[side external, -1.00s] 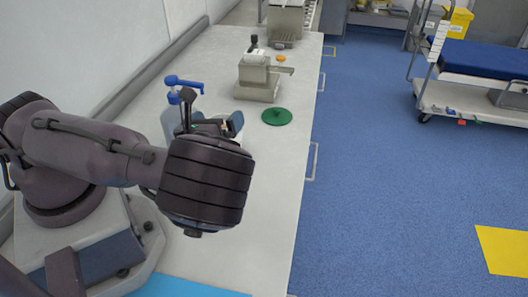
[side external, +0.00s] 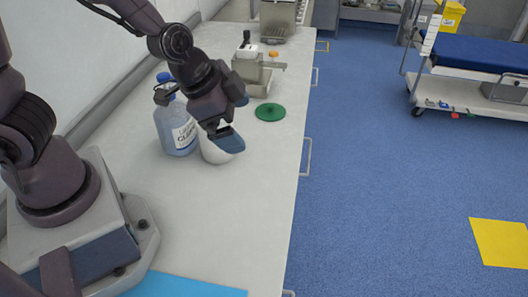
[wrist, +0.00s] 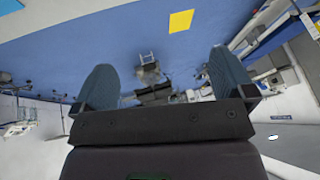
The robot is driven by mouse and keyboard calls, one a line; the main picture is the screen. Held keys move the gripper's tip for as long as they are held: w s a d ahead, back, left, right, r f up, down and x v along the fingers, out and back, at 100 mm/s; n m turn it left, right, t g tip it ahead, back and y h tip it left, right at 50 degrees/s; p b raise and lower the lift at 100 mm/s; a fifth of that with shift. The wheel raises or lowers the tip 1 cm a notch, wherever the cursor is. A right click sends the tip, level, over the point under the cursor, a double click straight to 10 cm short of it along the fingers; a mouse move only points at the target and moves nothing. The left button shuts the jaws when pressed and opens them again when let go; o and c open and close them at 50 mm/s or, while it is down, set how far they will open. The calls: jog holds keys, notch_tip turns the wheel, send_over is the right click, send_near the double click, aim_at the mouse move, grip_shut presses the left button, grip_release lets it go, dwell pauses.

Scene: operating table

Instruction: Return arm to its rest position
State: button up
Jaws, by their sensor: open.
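My gripper (side external: 232,118) is over the white counter (side external: 225,215) in the side external view, in front of the blue-capped bottle and a white container (side external: 214,150). In the wrist view my gripper (wrist: 160,85) has its two blue fingers wide apart, with nothing between them. Beyond the fingers that view shows the blue floor (wrist: 110,45) and distant equipment.
A clear bottle with a label and blue cap (side external: 176,128) stands on the counter. A green disc (side external: 270,112) and a beige device (side external: 257,72) are farther back. A blue sheet (side external: 185,286) lies at the front. A trolley with a blue top (side external: 485,57) stands on the floor at right.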

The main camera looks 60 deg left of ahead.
jog(key=s+a+r+n, duration=0.2)
jog(key=s+r+n, duration=0.2)
jog(key=r, duration=0.3)
jog(key=s+a+r+n+y, duration=0.1)
jog(key=s+a+r+n, duration=0.2)
jog(key=s+r, duration=0.3)
jog(key=shift+s+a+r+n, duration=0.15)
jog(key=shift+s+r+n, duration=0.25)
jog(key=shift+r, duration=0.4)
